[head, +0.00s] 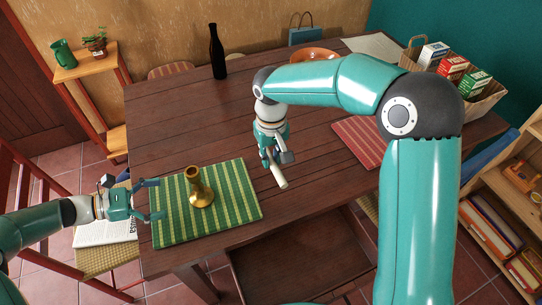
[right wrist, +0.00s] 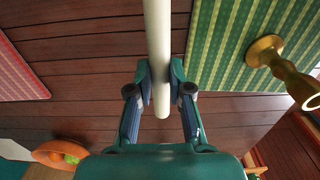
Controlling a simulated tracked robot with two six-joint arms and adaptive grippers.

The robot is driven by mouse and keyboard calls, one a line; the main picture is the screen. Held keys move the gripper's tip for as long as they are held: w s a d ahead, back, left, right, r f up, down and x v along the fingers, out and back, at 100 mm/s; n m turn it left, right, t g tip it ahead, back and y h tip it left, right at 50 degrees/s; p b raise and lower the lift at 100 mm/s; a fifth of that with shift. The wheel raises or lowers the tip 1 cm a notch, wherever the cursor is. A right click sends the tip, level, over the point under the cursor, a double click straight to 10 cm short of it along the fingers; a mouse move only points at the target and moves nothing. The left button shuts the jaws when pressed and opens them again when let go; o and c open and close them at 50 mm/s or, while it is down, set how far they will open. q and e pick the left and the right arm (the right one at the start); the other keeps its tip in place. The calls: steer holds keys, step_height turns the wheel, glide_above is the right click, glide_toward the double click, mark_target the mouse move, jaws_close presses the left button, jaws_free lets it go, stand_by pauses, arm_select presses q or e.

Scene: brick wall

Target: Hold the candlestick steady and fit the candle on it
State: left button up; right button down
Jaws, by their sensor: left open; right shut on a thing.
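The brass candlestick (head: 199,190) stands upright on the green striped mat (head: 236,208) near the table's front left. In the right wrist view the candlestick (right wrist: 284,72) is at the upper right, on the mat (right wrist: 215,50). My left gripper (head: 154,199) is open and empty, just left of the candlestick, over the mat's left edge. My right gripper (head: 271,161) is shut on the white candle (head: 278,177), above the table to the right of the mat. In the right wrist view the candle (right wrist: 158,60) runs between the fingers (right wrist: 160,88). The candle tilts in the head view.
A dark bottle (head: 217,52) and an orange bowl (head: 314,56) stand at the table's back. A red striped mat (head: 358,142) lies to the right, partly behind my right arm. A basket of boxes (head: 484,108) is at the far right. Bare table lies between the mats.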

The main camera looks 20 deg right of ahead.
mark_target(197, 196)
arm_select(q)
steer(key=shift+d+f, duration=0.2)
steer(key=shift+d, duration=0.25)
steer(key=b+x, duration=0.1)
steer(key=x, duration=0.8)
steer(key=shift+s, duration=0.1)
arm_select(e)
steer(key=shift+f, duration=0.85)
arm_select(q)
steer(key=c, duration=1.7)
